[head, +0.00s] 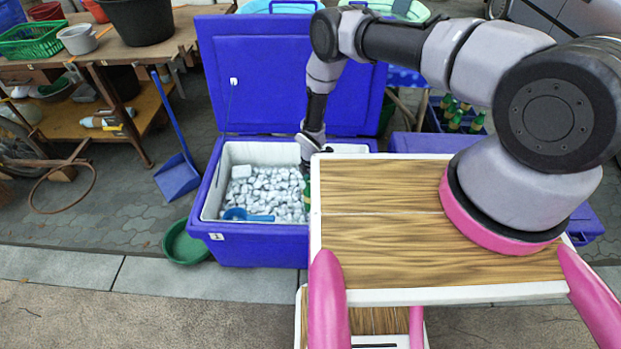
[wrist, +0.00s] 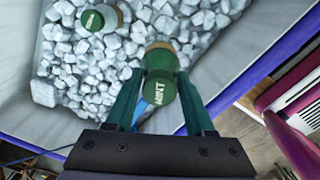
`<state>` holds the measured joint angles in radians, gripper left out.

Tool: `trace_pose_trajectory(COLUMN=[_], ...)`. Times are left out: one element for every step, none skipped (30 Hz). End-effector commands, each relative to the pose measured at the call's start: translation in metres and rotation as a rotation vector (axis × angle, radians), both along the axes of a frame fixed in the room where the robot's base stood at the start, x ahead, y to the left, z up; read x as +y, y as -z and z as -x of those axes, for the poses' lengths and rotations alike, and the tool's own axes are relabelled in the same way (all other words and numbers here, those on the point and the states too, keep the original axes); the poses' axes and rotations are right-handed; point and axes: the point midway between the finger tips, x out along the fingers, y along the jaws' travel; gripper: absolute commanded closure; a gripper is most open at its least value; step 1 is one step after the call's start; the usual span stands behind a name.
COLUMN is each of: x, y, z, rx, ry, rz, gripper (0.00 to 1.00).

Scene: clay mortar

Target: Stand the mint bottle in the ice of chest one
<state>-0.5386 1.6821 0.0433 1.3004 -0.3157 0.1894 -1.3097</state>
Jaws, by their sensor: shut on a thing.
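The mint bottle (wrist: 163,92), green with MINT in white on its top end, sits between the fingers of my gripper (wrist: 157,76) in the wrist view. The gripper is shut on it. Ice lies below and around it in the picture; whether the bottle touches the ice cannot be told. Chest one (head: 262,247) is a blue cooler with its lid open and a white tag reading 1. It holds white ice (head: 265,190). In the head view my gripper (head: 308,165) is over the chest's right part, and the bottle (head: 307,192) shows only in part beside my wooden top.
Another green-capped bottle (wrist: 93,20) stands in the ice. A blue scoop (head: 248,215) lies at the ice's near side. The raised lid (head: 290,80) stands behind. A green basin (head: 184,243) and blue dustpan (head: 177,178) are left of the chest. Bottles in a crate (head: 456,118) stand right.

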Motion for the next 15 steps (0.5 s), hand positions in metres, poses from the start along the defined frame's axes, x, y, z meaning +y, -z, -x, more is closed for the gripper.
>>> trace_pose_trajectory(x=[0.000,0.000,0.000,0.000,0.000,0.000,0.000,0.000,0.000,0.000,0.000,0.000,0.000,0.000,0.000], y=[0.007,0.011,0.015,0.019,0.023,0.027,0.031,0.035,0.039,0.043,0.047,0.051,0.055,0.059,0.063], z=[0.000,0.000,0.000,0.001,0.001,0.000,0.000,0.000,0.000,0.000,0.001,0.000,0.000,0.000,0.000], rx=[0.000,0.001,0.000,0.001,0.001,0.000,0.000,0.000,0.000,0.000,0.001,0.000,0.000,0.000,0.000], ry=[0.001,0.001,0.001,0.001,0.001,0.001,0.000,0.000,0.001,0.002,0.002,0.002,0.001,0.001,0.001], rz=[0.000,0.000,0.000,0.000,0.000,-0.001,-0.001,-0.001,-0.001,-0.001,0.000,-0.001,-0.001,-0.001,-0.001], gripper=[1.00,1.00,1.00,1.00,1.00,1.00,1.00,1.00,1.00,1.00,1.00,1.00,1.00,1.00,1.00])
